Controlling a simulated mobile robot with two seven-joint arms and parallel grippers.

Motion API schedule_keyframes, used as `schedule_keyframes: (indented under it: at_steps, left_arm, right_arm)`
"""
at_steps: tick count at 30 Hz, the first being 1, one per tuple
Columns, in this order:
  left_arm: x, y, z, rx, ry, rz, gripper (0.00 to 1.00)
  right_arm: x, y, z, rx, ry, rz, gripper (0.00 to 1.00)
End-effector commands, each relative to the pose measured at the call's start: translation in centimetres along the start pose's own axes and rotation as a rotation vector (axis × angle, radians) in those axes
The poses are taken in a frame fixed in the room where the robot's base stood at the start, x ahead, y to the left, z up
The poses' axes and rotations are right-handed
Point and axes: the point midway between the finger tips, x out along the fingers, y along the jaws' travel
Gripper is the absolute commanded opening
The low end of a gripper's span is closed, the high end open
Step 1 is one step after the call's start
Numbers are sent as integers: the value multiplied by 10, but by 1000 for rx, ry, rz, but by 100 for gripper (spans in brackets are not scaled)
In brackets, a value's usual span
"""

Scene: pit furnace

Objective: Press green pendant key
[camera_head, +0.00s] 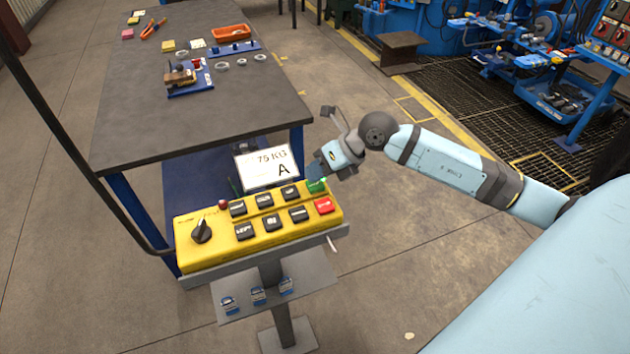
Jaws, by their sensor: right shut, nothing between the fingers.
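The yellow pendant box (285,232) lies tilted on a grey stand in front of the workbench. Its green key (317,187) is at the far right corner, above a red key (324,205). Several black keys and a black rotary knob (201,231) are on the same face. My right gripper (319,174) is shut and empty, its tip right at the green key. I cannot tell whether it touches the key or how far the key is pressed. My left gripper is out of view.
A white card (268,167) reading "75 KG A" stands behind the box. The dark workbench (225,115) holds an orange tray (231,33) and small parts. Blue machines and a floor grating are at the upper right. Open floor lies right of the stand.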

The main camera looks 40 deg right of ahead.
Motion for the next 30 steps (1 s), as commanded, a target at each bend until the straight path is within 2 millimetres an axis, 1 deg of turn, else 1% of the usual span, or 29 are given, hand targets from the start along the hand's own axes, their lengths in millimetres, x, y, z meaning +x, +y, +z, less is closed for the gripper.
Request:
schedule_keyframes:
  at_steps: [3, 13, 16, 30]
  left_arm:
    - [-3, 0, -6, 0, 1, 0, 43]
    - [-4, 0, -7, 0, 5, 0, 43]
    - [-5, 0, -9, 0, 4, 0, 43]
    - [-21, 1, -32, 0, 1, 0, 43]
  right_arm:
    - [-6, 4, 4, -1, 0, 0, 0]
    - [-6, 4, 4, 0, -1, 0, 0]
    - [-8, 6, 6, -1, -1, 0, 0]
    - [-39, 28, 29, -1, -1, 0, 0]
